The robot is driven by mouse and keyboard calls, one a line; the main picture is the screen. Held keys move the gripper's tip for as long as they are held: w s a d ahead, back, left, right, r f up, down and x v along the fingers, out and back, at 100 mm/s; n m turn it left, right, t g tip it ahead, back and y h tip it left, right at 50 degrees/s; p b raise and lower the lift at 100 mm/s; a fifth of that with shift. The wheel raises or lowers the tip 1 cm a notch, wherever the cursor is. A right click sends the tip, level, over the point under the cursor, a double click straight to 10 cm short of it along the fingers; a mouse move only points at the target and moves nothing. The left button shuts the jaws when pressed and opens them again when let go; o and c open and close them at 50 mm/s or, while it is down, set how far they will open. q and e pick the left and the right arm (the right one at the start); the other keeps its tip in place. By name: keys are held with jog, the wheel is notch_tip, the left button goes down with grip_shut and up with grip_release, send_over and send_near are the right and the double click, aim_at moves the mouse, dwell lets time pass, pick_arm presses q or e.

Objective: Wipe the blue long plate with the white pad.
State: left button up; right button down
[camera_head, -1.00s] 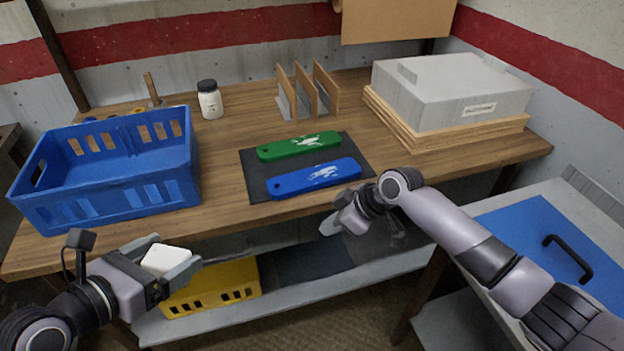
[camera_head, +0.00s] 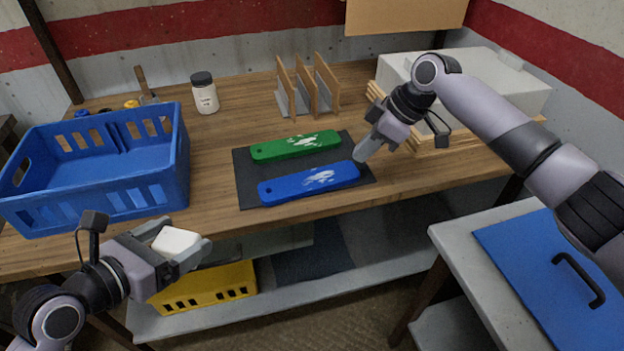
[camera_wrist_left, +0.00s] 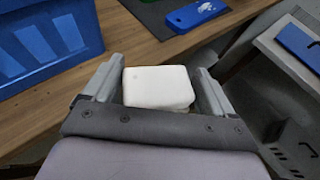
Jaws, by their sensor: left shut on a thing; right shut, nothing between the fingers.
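The blue long plate (camera_head: 309,183) lies on a dark mat (camera_head: 246,190) on the wooden table, with white smears on its top toward the right end. Its end also shows in the left wrist view (camera_wrist_left: 196,14). My left gripper (camera_head: 188,252) is shut on the white pad (camera_head: 175,241), in front of the table's front edge and left of the plate. The pad sits between the fingers in the left wrist view (camera_wrist_left: 158,87). My right gripper (camera_head: 364,154) is shut and empty, its tips close to the right end of the blue plate; I cannot tell if they touch it.
A green long plate (camera_head: 295,146) with white smears lies behind the blue one. A blue crate (camera_head: 100,190) stands at the left, a white jar (camera_head: 205,97) and a wooden rack (camera_head: 308,87) at the back. A grey box (camera_head: 465,75) is back right. A yellow crate (camera_head: 205,287) sits below.

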aim_at(352, 178)
pick_arm(q)
jog(key=shift+f+b, duration=2.05)
jog(key=shift+f, duration=0.25)
pick_arm(e)
jog(key=shift+f, duration=2.3)
jog(key=shift+f, duration=0.45)
jog(key=shift+r, duration=0.1)
pick_arm(q)
notch_tip(352, 178, up, 6)
jog(key=p, duration=0.5)
jog(key=shift+f+p, duration=0.2)
jog(key=shift+p, duration=0.1)
pick_arm(e)
notch_tip(352, 178, up, 6)
jog(key=shift+f, duration=0.1)
pick_arm(q)
jog(key=shift+f, duration=0.1)
